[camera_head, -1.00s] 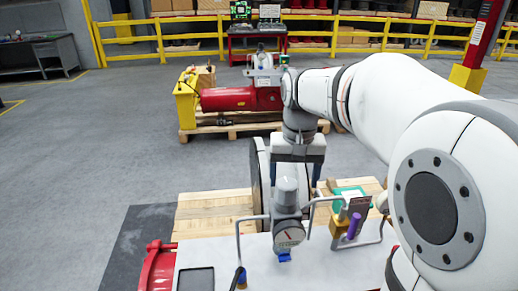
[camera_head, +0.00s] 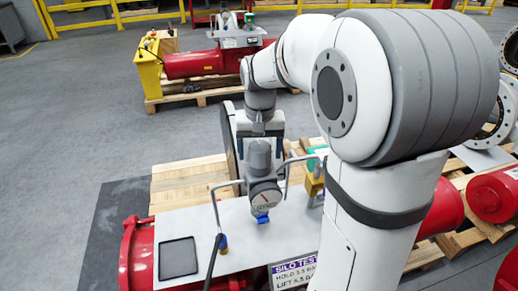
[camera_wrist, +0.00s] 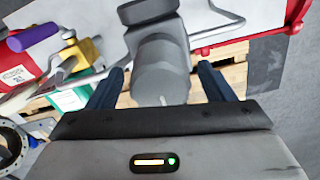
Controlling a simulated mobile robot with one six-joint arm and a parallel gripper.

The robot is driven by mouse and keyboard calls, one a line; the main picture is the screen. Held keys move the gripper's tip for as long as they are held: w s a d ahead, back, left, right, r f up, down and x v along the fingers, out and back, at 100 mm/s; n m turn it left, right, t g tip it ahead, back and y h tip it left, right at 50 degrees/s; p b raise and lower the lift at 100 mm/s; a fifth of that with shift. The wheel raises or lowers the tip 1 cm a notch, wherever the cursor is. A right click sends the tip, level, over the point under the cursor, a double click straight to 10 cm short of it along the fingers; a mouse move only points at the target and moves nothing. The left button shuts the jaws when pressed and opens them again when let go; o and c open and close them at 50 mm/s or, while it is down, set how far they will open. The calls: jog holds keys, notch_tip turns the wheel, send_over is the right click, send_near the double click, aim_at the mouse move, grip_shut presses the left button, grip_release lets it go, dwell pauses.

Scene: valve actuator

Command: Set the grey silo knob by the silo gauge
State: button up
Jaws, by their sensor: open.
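The grey silo knob (camera_head: 259,154) is a round upright cap on top of the silo gauge (camera_head: 265,197). The gauge has a pale round dial with a dark and red needle; its scale is too small to read. My gripper (camera_head: 258,142) is at the knob, pointing down. In the wrist view the knob (camera_wrist: 160,82) with a pale index mark lies between the two spread fingers of my gripper (camera_wrist: 162,78). Gaps show on both sides, so the fingers appear apart from it.
A sign (camera_head: 295,272) reads "SILO TEST", "HOLD 5.5" and "LIFT 6.5", partly cut off. Bent pipes (camera_head: 215,208) flank the gauge. A purple-handled (camera_wrist: 33,38) yellow valve stands nearby. A dark tablet-like panel (camera_head: 178,257) lies on the white plate.

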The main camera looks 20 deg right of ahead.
aim_at(260, 146)
jog(key=shift+c, duration=0.4)
jog(key=c, duration=0.9)
jog(key=shift+n, duration=1.4)
jog(key=o, duration=1)
notch_tip(260, 146, up, 8)
jog(key=shift+f, duration=0.1)
